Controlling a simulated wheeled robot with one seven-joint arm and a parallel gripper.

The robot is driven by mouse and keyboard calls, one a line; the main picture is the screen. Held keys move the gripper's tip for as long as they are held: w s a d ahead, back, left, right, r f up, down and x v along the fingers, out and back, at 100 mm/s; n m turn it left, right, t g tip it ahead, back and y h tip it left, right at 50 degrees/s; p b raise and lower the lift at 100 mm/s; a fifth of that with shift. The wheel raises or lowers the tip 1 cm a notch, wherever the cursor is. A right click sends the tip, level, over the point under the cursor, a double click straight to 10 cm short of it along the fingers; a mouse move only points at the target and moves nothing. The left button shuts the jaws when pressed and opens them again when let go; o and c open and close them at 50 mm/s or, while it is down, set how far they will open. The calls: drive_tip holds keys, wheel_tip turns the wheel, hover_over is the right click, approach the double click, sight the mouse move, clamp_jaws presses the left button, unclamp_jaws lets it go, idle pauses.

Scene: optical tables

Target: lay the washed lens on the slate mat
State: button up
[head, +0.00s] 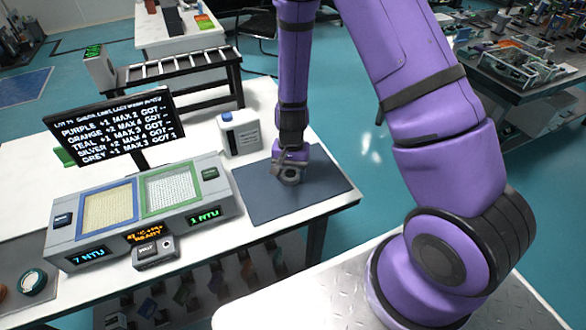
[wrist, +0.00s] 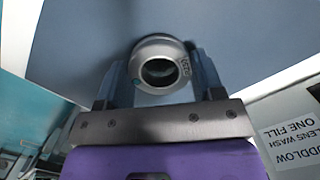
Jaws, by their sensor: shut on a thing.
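The lens (wrist: 160,64) is a round piece with a silver ring and a dark glass centre, with small lettering on its rim. In the wrist view it sits between the two fingers of my gripper (wrist: 162,78), which is shut on it. In the head view my gripper (head: 290,172) points down over the slate mat (head: 322,189), with the lens (head: 290,177) low at its tip. The mat is a flat dark blue-grey sheet at the table's right end. I cannot tell whether the lens touches the mat.
A grey two-bay machine (head: 140,213), with blue-framed and green-framed pads, stands left of the mat. A black display screen (head: 112,126) stands behind it. The mat around my gripper is bare.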

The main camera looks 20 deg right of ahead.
drive_tip(key=shift+f, duration=0.15)
drive_tip(key=o, duration=1)
wheel_tip(320, 180, up, 13)
drive_tip(key=w, duration=0.1)
wheel_tip(320, 180, up, 18)
drive_tip(key=n+t+y, duration=0.1)
drive_tip(key=n+t, duration=0.2)
hover_over(292, 169)
drive_tip(key=s+d, duration=0.2)
drive_tip(key=s, duration=0.4)
drive_tip(key=shift+s+d+r+n+t+h, duration=0.3)
drive_tip(key=shift+s+d+r+n+t, duration=0.3)
drive_tip(key=shift+s+r, duration=1.8)
drive_tip(key=shift+s+d+r+n+t+h, duration=0.3)
drive_tip(key=shift+s+d+r+n+t, duration=0.35)
drive_tip(key=shift+s+r, duration=1.75)
drive_tip(key=shift+s+d+r+n+t+h, duration=0.55)
drive_tip(key=shift+s+r, duration=0.8)
drive_tip(key=shift+s, duration=2)
